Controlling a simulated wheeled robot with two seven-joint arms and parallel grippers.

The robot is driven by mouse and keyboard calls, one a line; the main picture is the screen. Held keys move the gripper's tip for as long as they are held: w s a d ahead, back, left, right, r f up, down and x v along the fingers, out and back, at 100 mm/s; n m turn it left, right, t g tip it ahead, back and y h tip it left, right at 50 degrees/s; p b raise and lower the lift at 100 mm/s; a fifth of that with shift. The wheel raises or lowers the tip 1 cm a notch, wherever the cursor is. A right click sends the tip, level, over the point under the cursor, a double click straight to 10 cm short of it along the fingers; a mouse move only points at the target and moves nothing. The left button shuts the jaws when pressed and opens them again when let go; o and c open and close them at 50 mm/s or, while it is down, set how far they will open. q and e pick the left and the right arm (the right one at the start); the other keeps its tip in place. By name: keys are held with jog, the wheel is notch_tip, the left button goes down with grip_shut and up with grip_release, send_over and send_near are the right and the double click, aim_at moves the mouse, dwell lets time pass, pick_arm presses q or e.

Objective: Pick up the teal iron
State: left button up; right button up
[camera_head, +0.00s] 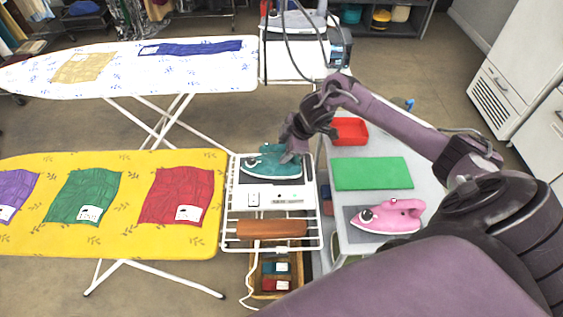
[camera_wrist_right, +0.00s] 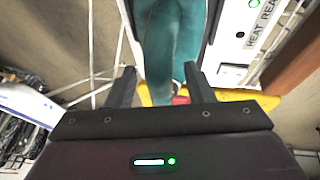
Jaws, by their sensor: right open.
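The teal iron (camera_head: 272,165) rests on the white metal rest (camera_head: 234,200) at the end of the yellow ironing board. My right gripper (camera_head: 292,155) is at the iron's right end, with its arm coming in from the right. In the right wrist view, my right gripper (camera_wrist_right: 160,88) is open, its two fingers on either side of the teal iron (camera_wrist_right: 160,45). I cannot tell whether either finger touches it. The gripper hides part of the iron in the head view. My left gripper is in neither view.
A pink iron (camera_head: 390,216), a green mat (camera_head: 372,173) and a red tray (camera_head: 350,131) are on the grey table to the right. The yellow ironing board (camera_head: 125,165) carries folded cloths. A brown roll (camera_head: 272,229) lies at the rest's front.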

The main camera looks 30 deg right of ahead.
grip_shut()
jog(key=shift+w, duration=0.1)
jog(key=shift+r, duration=0.2)
